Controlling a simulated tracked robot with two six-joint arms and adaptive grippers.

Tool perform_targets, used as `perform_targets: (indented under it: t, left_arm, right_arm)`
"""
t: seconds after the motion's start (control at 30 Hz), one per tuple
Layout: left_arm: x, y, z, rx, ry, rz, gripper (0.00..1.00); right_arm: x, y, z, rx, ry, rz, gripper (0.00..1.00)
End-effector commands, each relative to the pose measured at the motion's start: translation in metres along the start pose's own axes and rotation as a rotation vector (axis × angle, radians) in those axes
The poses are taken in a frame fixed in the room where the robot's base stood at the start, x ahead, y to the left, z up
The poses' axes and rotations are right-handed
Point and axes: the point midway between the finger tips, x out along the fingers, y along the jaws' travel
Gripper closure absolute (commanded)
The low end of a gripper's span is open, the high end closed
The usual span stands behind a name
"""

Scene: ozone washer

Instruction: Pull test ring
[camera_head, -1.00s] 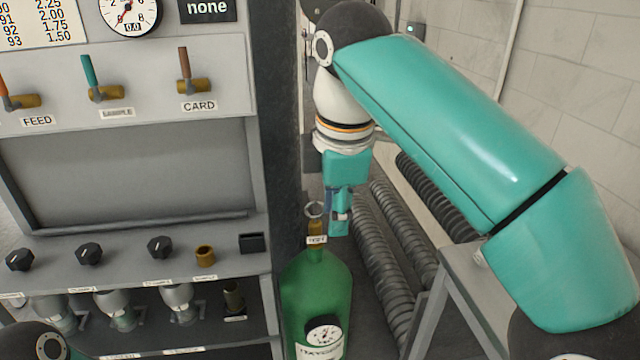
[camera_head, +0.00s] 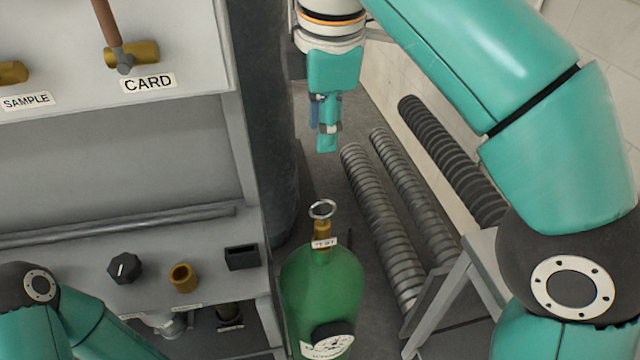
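The test ring (camera_head: 322,209) is a small silver ring on top of a brass valve (camera_head: 321,231) with a label reading TEST. The valve sits on the neck of a green gas bottle (camera_head: 320,282), which stands upright right of the washer cabinet. My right gripper (camera_head: 327,140) points down above the ring, clearly apart from it. It is seen edge-on, so the gap between its fingers cannot be made out. Part of my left arm shows at the lower left; its gripper is out of the picture.
The grey cabinet (camera_head: 185,190) fills the left, with the CARD lever (camera_head: 108,25), a black knob (camera_head: 124,268), a brass port (camera_head: 183,278) and a dark slot box (camera_head: 241,257). Ribbed hoses (camera_head: 385,235) and a light grey stand (camera_head: 440,300) are at right. The space between gripper and ring is clear.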

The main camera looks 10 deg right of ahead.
Motion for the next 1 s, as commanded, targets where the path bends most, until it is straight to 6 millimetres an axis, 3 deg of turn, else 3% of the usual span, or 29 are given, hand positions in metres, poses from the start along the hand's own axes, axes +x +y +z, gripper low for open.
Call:
perform_targets:
  t: [0.43,0.7,1.0]
  left_arm:
    - [0.034,-0.012,0.000,0.000,0.000,0.000,0.60]
    - [0.044,-0.016,0.000,0.000,0.000,0.000,0.60]
    - [0.046,-0.017,0.000,0.000,0.000,0.000,0.60]
  right_arm:
    - [0.084,-0.003,0.006,0.012,-0.003,-0.004,0.67]
    - [0.136,-0.002,0.006,0.013,-0.002,-0.002,0.67]
    - [0.161,-0.001,0.006,0.013,-0.002,0.000,0.67]
